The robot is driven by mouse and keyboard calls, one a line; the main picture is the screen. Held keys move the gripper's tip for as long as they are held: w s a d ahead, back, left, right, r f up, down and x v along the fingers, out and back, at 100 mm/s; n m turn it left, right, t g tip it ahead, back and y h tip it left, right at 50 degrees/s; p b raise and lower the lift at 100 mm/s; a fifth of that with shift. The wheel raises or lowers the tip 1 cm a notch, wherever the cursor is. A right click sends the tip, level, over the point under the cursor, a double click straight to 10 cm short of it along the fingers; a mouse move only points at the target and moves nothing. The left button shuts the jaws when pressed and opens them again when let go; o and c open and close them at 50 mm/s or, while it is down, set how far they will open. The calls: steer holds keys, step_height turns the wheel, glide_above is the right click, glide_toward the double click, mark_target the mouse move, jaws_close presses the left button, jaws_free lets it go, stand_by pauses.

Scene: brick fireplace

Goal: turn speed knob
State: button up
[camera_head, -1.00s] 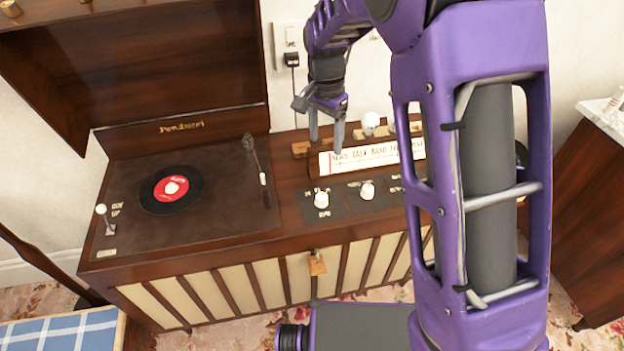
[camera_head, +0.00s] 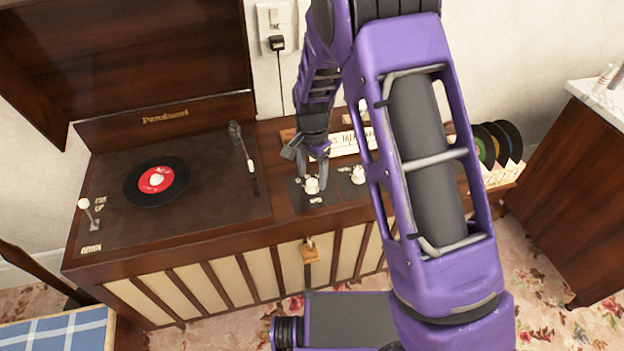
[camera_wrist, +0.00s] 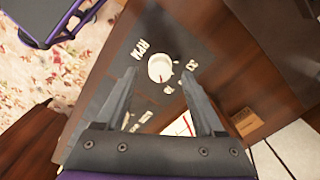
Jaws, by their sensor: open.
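The speed knob (camera_head: 312,185) is a small white knob on a dark panel of the wooden record player console. In the wrist view the knob (camera_wrist: 160,67) has a red pointer mark, with "RPM" and number labels around it. My gripper (camera_head: 313,172) is over it, pointing down. In the wrist view my gripper (camera_wrist: 158,77) is open, with one finger on each side of the knob and visible gaps between. Whether the fingertips are down to the knob's height is hard to tell.
A second white knob (camera_head: 358,174) stands close to the right. The turntable with a black record (camera_head: 156,181), the tonearm (camera_head: 243,158) and a white-tipped lever (camera_head: 86,209) lie left. A wooden tag (camera_head: 309,251) hangs in front. Several upright records (camera_head: 497,146) stand at right.

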steer(key=shift+f, duration=0.8)
jaws_close()
